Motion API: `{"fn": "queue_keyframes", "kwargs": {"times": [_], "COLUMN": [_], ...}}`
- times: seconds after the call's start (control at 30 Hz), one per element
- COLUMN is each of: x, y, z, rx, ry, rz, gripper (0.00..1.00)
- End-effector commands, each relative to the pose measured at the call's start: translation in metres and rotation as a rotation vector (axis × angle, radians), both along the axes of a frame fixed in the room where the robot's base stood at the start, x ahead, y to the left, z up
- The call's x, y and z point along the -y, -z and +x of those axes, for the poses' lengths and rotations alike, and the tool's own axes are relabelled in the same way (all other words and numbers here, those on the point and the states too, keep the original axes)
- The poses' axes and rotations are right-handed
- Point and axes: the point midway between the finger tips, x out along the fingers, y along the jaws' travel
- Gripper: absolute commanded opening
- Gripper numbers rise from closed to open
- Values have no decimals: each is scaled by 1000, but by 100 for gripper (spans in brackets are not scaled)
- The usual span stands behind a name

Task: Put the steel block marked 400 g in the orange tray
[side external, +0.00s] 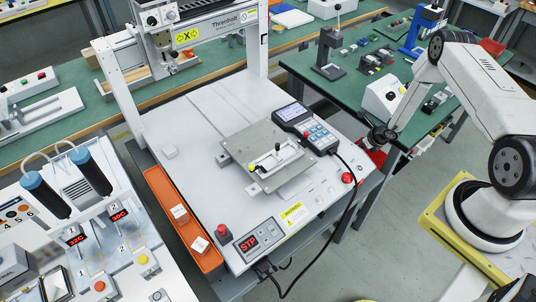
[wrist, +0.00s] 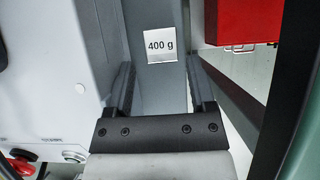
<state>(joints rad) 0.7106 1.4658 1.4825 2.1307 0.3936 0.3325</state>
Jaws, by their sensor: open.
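The steel block marked 400 g (wrist: 160,45) shows its label in the wrist view, on a long grey surface beside the white machine. My gripper (wrist: 160,77) is open, with one finger on each side of that grey surface; the block appears just beyond the fingertips. I cannot tell the height between them. In the side view my gripper (side external: 380,137) is at the right edge of the machine, and I cannot make out the 400 g block there. The orange tray (side external: 159,187) lies along the machine's left side. Two pale labelled blocks (side external: 180,213) (side external: 200,246) are in it.
The white machine bed (side external: 185,125) carries a metal plate fixture (side external: 265,150) and a keypad unit (side external: 307,128) with a black cable. A red box (wrist: 238,22) is at the upper right of the wrist view. A gantry frame stands at the back.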

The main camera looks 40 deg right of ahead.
Motion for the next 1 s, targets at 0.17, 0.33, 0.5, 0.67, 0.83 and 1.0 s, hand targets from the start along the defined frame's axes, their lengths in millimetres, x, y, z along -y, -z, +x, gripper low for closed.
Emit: {"fn": "queue_keyframes", "kwargs": {"times": [0.17, 0.33, 0.5, 0.67, 0.83, 1.0], "x": [0, 0, 0, 0, 0, 0], "y": [2, 9, 22, 34, 43, 46], "z": [0, 4, 11, 18, 23, 25], "rx": [-1, 0, -1, -1, -1, -2], "ry": [0, 1, 0, -1, 0, -1], "rz": [0, 0, 0, 0, 1, 2], "gripper": [71, 71, 71, 71, 71, 71]}}
